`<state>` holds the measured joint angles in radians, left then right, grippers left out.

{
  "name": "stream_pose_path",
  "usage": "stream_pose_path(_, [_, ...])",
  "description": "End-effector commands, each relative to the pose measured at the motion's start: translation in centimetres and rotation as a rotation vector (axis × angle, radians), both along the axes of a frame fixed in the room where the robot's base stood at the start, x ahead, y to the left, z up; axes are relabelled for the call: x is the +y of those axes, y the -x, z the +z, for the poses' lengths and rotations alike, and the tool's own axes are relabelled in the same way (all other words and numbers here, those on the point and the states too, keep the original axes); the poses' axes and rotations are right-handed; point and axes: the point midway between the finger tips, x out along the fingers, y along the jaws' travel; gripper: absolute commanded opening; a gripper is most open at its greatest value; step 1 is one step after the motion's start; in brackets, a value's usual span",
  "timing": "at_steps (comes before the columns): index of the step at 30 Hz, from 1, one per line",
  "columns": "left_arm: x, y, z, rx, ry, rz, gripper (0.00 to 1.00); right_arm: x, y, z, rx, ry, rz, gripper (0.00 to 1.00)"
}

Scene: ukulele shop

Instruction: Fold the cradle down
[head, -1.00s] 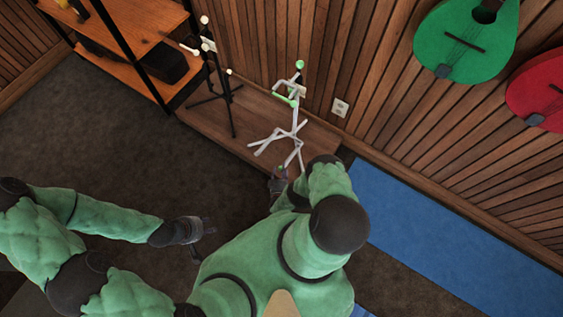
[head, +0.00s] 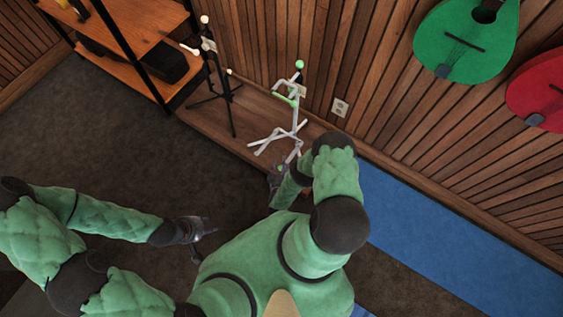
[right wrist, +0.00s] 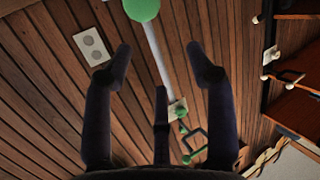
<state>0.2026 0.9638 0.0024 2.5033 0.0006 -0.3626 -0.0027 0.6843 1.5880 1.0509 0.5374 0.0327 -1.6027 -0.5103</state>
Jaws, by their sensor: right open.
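A white stand (head: 295,122) with crossed legs and green-tipped parts stands on the low wooden platform. Its green-padded cradle (head: 285,99) sticks out to the left below the green top knob (head: 299,64). My right gripper (head: 277,177) is near the stand's foot in the head view, partly hidden by my arm. In the right wrist view its open fingers (right wrist: 158,72) frame the pale post (right wrist: 157,45), with nothing held. The cradle (right wrist: 192,143) shows lower right, beyond the fingers. My left gripper (head: 203,238) is open and empty over the floor.
A black stand (head: 215,92) with pale tips stands just left of the white one. A wooden shelf unit (head: 130,48) is at upper left. The slatted wall, with a socket (head: 340,107) and hanging green instrument (head: 466,40), lies behind. The dark floor is open at left.

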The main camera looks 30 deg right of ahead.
Motion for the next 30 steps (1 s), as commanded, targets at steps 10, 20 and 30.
stream_pose_path(10, [0.0, 0.0, 0.0, 0.000, 0.000, 0.000, 0.40, 0.0, -0.1, 2.4, -0.001, 0.000, 0.001, 0.56])
stream_pose_path(20, [0.0, 0.0, 0.0, 0.000, 0.000, 0.000, 0.40, 0.0, -0.1, 2.6, -0.001, 0.000, 0.001, 0.56])
stream_pose_path(30, [0.0, 0.0, 0.0, 0.000, 0.000, 0.000, 0.40, 0.0, -0.1, 2.6, -0.001, 0.000, 0.001, 0.56])
